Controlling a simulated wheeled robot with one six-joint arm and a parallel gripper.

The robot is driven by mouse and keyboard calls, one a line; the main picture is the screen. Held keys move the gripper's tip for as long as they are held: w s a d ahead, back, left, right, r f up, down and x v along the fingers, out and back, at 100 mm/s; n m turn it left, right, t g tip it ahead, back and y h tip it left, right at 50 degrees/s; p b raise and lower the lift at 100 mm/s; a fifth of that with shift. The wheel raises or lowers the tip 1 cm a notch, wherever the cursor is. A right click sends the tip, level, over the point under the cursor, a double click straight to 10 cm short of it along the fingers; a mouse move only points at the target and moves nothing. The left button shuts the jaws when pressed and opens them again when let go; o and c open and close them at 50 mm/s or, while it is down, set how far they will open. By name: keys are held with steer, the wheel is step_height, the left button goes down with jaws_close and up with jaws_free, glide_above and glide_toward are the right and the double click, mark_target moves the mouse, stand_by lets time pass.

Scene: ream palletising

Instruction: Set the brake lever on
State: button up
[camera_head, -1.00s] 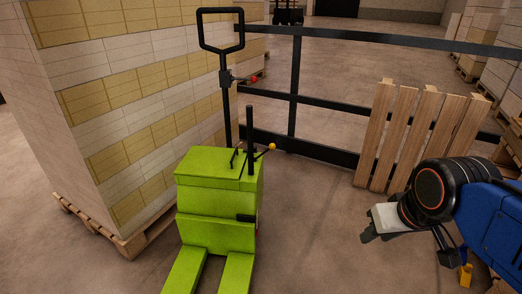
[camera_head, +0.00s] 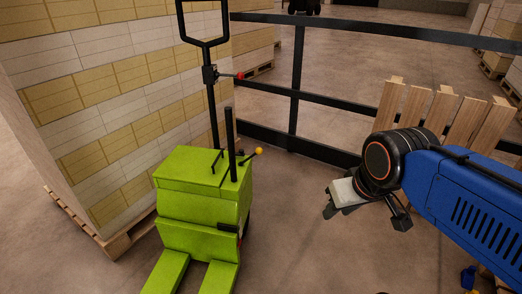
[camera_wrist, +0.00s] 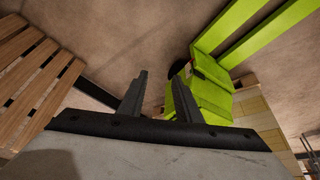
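A green pallet truck (camera_head: 196,205) stands left of centre with a black upright handle. A lever with a red knob (camera_head: 239,76) sticks out rightward from the handle. A lever with a yellow knob (camera_head: 258,152) rises to the right from the top of the body. I cannot tell from labels which is the brake lever. My gripper (camera_head: 333,208) is to the right of the truck, apart from both levers. In the wrist view its two fingers (camera_wrist: 160,92) are spread with nothing between them, and the green truck (camera_wrist: 205,95) shows behind the right finger.
A tall wrapped ream stack (camera_head: 110,110) on a pallet stands close at the truck's left. A black rail fence (camera_head: 310,93) runs behind. A wooden pallet (camera_head: 440,105) leans against it at right. Bare floor lies between truck and gripper.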

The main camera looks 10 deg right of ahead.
steer(key=c, duration=0.5)
steer(key=shift+w+a+f, duration=0.1)
steer(key=shift+a+f, duration=0.05)
jaws_close()
steer(key=w+a+f+m+g+y, duration=0.1)
steer(key=w+a+f+m+y, duration=0.2)
steer(key=w+a+m+y, duration=0.35)
steer(key=w+a+f+m+g+y, duration=0.1)
steer(key=w+a+f+m+y, duration=0.2)
steer(key=w+m, duration=0.65)
steer(key=w+d+f+m+t, duration=0.4)
steer(key=w+d+f+m, duration=0.1)
steer(key=w, duration=0.5)
steer(key=w+d+f+m+t, duration=0.4)
steer(key=w+d+m, duration=0.4)
steer(key=w+m, duration=0.2)
steer(key=shift+w+f, duration=0.25)
steer(key=shift+f, duration=0.2)
steer(key=shift+d, duration=0.1)
